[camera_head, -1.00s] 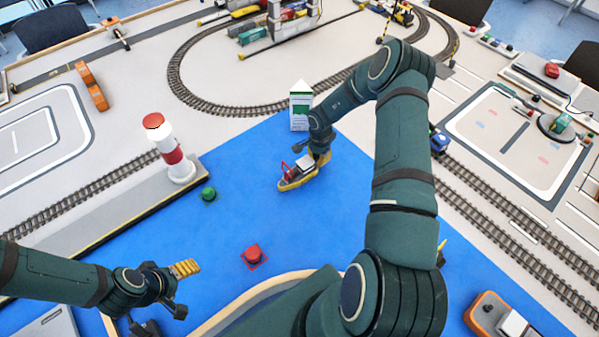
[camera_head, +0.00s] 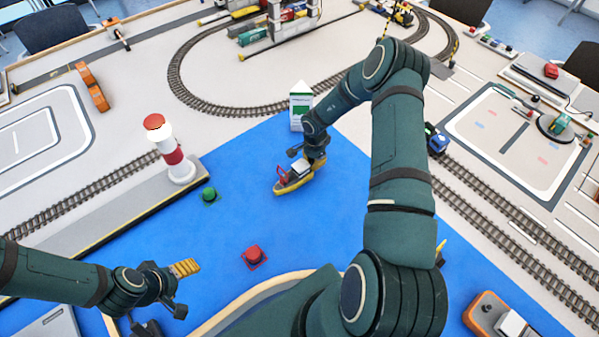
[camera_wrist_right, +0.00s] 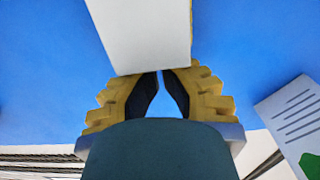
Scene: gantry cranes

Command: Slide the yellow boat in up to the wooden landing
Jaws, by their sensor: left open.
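The yellow boat (camera_head: 297,186), with a white cabin and a red part, sits on the blue water sheet, its red end to the left. My right gripper (camera_head: 310,162) is low at the boat's far right end. In the right wrist view its yellow-padded fingers (camera_wrist_right: 161,76) are drawn together, tips partly covered by a white block (camera_wrist_right: 145,30), probably the cabin; I see no hold on the boat. My left gripper (camera_head: 180,285) is open and empty at lower left, away from the boat. I cannot pick out the wooden landing for certain.
A green buoy (camera_head: 209,195) and a red buoy (camera_head: 253,257) stand on the blue water (camera_head: 225,227). A grey quay (camera_head: 120,222) with a red-and-white lighthouse (camera_head: 175,155) borders it at left. A white-and-green carton (camera_head: 300,108) stands behind the boat. A pale wooden edge (camera_head: 235,313) curves in front.

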